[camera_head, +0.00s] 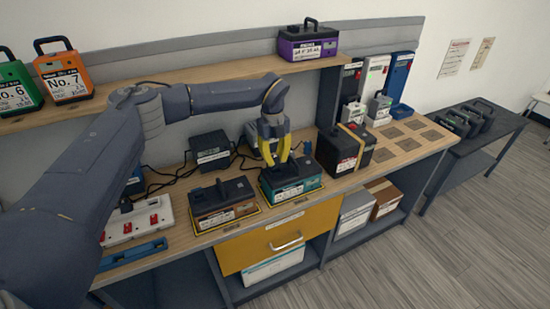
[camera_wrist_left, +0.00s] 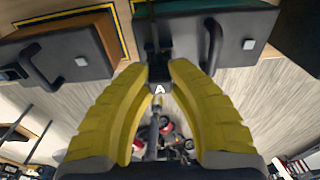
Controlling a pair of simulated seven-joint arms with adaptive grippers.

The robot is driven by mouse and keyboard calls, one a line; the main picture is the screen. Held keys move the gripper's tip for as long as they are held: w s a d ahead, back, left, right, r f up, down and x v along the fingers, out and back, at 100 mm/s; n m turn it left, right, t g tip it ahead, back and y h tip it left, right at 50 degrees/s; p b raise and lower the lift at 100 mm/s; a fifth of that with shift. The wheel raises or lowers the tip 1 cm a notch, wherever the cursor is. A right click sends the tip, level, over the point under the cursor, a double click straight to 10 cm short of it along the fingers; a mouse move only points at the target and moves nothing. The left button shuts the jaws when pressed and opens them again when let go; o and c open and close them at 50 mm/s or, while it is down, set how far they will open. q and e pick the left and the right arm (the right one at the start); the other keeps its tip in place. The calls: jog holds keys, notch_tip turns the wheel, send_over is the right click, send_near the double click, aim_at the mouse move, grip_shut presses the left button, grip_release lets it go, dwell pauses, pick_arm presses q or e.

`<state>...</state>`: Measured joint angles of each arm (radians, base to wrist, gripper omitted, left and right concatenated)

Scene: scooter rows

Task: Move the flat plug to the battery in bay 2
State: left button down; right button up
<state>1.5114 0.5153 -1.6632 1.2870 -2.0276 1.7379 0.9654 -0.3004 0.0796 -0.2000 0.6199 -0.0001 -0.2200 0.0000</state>
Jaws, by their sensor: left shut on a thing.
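My left gripper (camera_head: 275,150) has yellow fingers and reaches down over the bench from the left. In the left wrist view the fingers are shut on a dark plug marked A (camera_wrist_left: 160,76), with a cable trailing from it. I cannot tell its shape well. A battery with a teal front (camera_head: 291,181) stands on the bench just below the gripper; its dark top also shows in the wrist view (camera_wrist_left: 215,30). A battery with a brown front (camera_head: 222,208) stands to its left. The bay numbers are not readable. My right gripper is not in view.
A black battery with a yellow strap (camera_head: 345,148) stands right of the teal one. A dark charger (camera_head: 210,150) with loose cables is behind. A white power strip (camera_head: 138,220) lies at the left. A shelf (camera_head: 190,75) runs above, carrying a purple battery (camera_head: 308,43).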

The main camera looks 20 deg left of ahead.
pick_arm(q)
jog(key=shift+f, duration=1)
dwell(0.6)
jog(key=c, duration=1.2)
grip_release()
jog(key=shift+c, duration=0.2)
jog(key=shift+r, duration=0.15)
jog(key=r, duration=1.1)
jog(key=shift+w+a+r, duration=0.35)
jog(key=shift+w, duration=0.05)
